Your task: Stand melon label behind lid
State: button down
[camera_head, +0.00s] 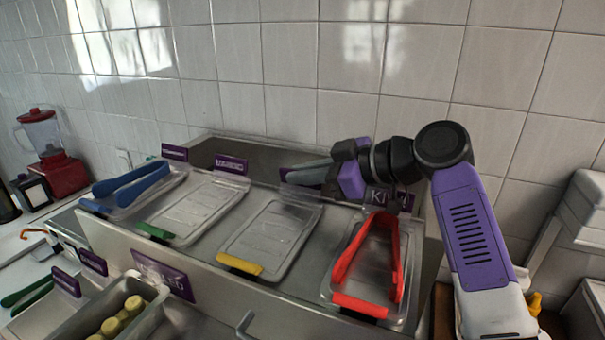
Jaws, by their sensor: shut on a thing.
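My gripper (297,175) reaches in from the right to behind the lid with the yellow handle (268,236). It is shut on a small purple label (285,173), the melon label by its place, though its text is not readable. Only a corner of the label shows past the fingertips. The label is just behind the back edge of that clear lid, close to the counter's rear ledge. I cannot tell whether it touches the surface.
Purple labels stand behind the blue-tongs lid (175,153) and the green-handled lid (231,164). A dark label reading "KI" (380,197) stands behind the red-handled lid, close under my arm. Red tongs (372,258) and blue tongs (130,184) lie on lids. A tiled wall (300,100) rises behind.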

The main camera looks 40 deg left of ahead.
jog(key=shift+f, duration=0.3)
jog(key=shift+f, duration=0.25)
jog(key=c, duration=1.5)
grip_release()
jog(key=shift+s+f, duration=0.1)
jog(key=shift+f, duration=0.05)
jog(key=shift+o, duration=0.2)
jog(key=shift+f+b, duration=0.1)
jog(key=shift+b, duration=0.2)
jog(key=v, duration=0.2)
jog(key=b+v, duration=0.1)
jog(key=v, duration=0.1)
jog(key=b+v, duration=0.1)
jog(key=v, duration=0.2)
jog(key=shift+r, duration=0.35)
jog(key=shift+d+r, duration=0.4)
jog(key=shift+d, duration=0.05)
